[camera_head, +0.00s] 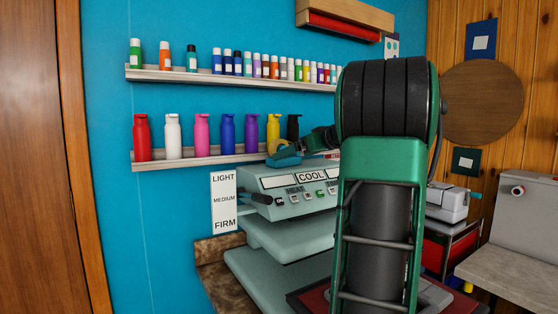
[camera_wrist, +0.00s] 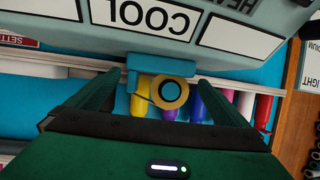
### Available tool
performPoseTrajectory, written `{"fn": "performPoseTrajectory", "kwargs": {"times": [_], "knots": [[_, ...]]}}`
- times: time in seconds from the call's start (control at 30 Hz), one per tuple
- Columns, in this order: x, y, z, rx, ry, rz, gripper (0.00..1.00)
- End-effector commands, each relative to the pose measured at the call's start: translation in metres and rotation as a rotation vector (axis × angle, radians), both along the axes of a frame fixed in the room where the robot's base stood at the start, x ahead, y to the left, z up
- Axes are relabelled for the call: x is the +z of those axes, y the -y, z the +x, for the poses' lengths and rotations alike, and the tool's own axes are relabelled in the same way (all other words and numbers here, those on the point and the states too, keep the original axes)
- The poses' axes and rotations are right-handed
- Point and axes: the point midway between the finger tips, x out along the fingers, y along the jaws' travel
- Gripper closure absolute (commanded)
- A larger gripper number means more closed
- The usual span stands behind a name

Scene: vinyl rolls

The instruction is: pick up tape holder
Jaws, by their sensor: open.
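The tape holder (camera_head: 284,159) is a small blue dispenser with a yellow tape roll. In the head view it sits on top of the pale green heat press (camera_head: 290,185), near its back left. In the wrist view the blue holder (camera_wrist: 147,63) and its tape roll (camera_wrist: 169,92) appear upside down between my fingers. My gripper (camera_wrist: 158,84) is open, with one finger on each side of the holder. Gaps show on both sides, and I see no grip on it. In the head view my gripper (camera_head: 312,143) is just right of the holder, partly hidden by my arm.
Behind the press, a wall shelf (camera_head: 200,160) carries several coloured bottles, with a black bottle (camera_head: 293,127) close behind my gripper. A higher shelf (camera_head: 230,79) holds small bottles. The press's COOL panel (camera_wrist: 150,18) is close to my fingers. A white machine (camera_head: 447,203) stands at right.

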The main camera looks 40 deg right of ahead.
Motion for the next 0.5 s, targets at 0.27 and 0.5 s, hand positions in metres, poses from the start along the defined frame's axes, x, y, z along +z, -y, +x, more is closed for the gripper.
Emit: {"fn": "performPoseTrajectory", "kwargs": {"times": [0.27,0.5], "knots": [[-0.012,0.001,0.026,0.002,-0.001,0.0,0.0],[-0.02,0.004,0.047,0.0,0.0,-0.001,0.0]]}}
